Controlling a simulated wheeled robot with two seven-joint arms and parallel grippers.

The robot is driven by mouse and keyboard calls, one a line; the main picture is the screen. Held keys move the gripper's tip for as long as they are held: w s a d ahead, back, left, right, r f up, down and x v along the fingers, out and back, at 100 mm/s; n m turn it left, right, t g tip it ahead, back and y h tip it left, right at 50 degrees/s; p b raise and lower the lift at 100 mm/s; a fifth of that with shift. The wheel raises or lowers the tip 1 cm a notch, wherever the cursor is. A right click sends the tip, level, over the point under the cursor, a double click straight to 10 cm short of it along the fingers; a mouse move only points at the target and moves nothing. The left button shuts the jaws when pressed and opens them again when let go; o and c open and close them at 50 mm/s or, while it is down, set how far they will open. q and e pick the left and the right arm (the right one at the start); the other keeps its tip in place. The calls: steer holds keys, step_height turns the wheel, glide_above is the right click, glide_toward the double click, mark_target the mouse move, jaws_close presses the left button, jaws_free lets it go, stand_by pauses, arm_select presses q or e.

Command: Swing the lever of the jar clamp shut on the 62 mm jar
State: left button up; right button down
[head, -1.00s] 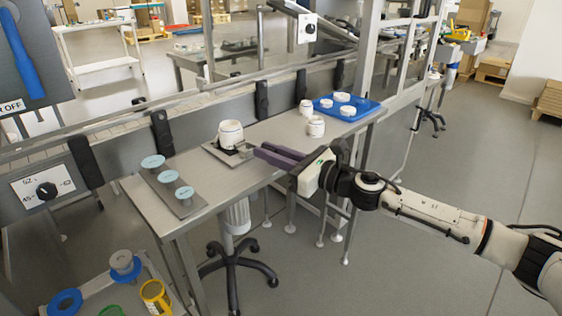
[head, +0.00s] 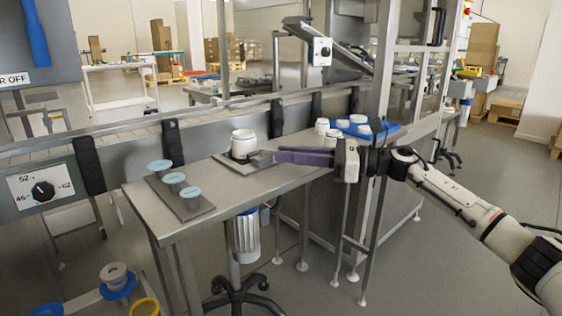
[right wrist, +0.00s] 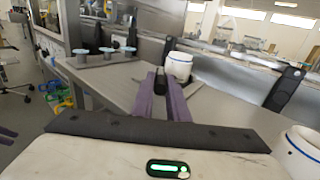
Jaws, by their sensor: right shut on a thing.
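The white jar (head: 243,143) with a blue line stands upright in the jar clamp, on the clamp's plate (head: 225,161); it also shows in the right wrist view (right wrist: 179,66). A dark clamp part (head: 236,156) lies around its foot. My right gripper (head: 277,156) is just right of the jar, its purple fingers pointing left. In the right wrist view its fingers (right wrist: 160,78) are shut on a dark, narrow piece, which looks like the clamp lever, mostly hidden by them. Purple pieces (right wrist: 7,133) at the left edge of that view may be my left gripper; their state is unclear.
A plate (head: 180,200) with several blue-topped discs lies at the table's left end. White jars (head: 332,137) and a blue tray (head: 385,131) stand beyond my right gripper. A conveyor rail with black posts (head: 171,143) runs behind. The front of the table is clear.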

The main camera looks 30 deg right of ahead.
steer(key=shift+r, duration=0.1)
steer(key=c, duration=1.7)
jaws_free()
arm_select(q)
steer(key=shift+w+d+f+g+b, duration=0.3)
steer(key=shift+d+f+b, duration=0.1)
steer(key=shift+d+b, duration=0.1)
arm_select(e)
steer(key=shift+v, duration=5.15)
arm_select(q)
steer(key=shift+a, duration=0.2)
